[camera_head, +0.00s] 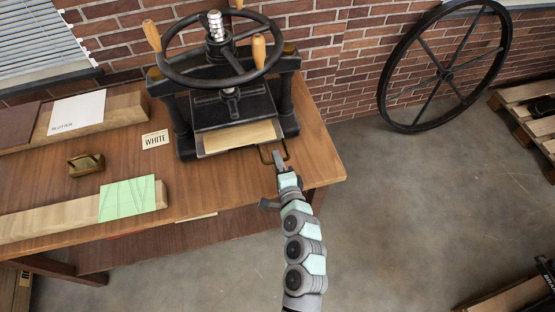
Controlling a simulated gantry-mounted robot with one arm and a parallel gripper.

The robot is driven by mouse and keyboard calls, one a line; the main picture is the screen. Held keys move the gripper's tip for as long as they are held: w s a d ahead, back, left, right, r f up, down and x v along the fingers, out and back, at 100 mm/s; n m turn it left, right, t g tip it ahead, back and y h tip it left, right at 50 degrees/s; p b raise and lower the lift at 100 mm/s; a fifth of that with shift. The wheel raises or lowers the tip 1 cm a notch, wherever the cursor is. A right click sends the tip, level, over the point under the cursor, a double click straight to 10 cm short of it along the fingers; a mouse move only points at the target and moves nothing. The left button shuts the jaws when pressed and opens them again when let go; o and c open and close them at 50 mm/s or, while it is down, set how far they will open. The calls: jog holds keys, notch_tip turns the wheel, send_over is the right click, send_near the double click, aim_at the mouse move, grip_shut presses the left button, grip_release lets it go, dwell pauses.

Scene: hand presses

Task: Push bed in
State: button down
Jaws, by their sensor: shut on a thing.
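A black hand press (230,85) with a large handwheel (218,60) stands on the wooden table. Its bed (240,138) carries a tan sheet or board and sits between the posts, with its front edge showing toward me. The fingertips are small in the picture and the exact grip is hard to make out. How far the bed reaches under the press is partly hidden.
A big wheel (444,75) leans on the brick wall.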

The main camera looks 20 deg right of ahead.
dwell(0.9)
jog(key=x, duration=0.2)
jog(key=r+x, duration=0.1)
jog(key=x, duration=0.1)
jog(key=shift+w+f, duration=0.15)
jog(key=shift+w, duration=0.2)
jog(key=shift+s+f, duration=0.1)
jog(key=c, duration=1.6)
grip_release()
jog(key=shift+o, duration=0.5)
jog(key=shift+s+r, duration=0.2)
jog(key=p+v, duration=0.1)
jog(key=v, duration=0.9)
jog(key=shift+s, duration=0.1)
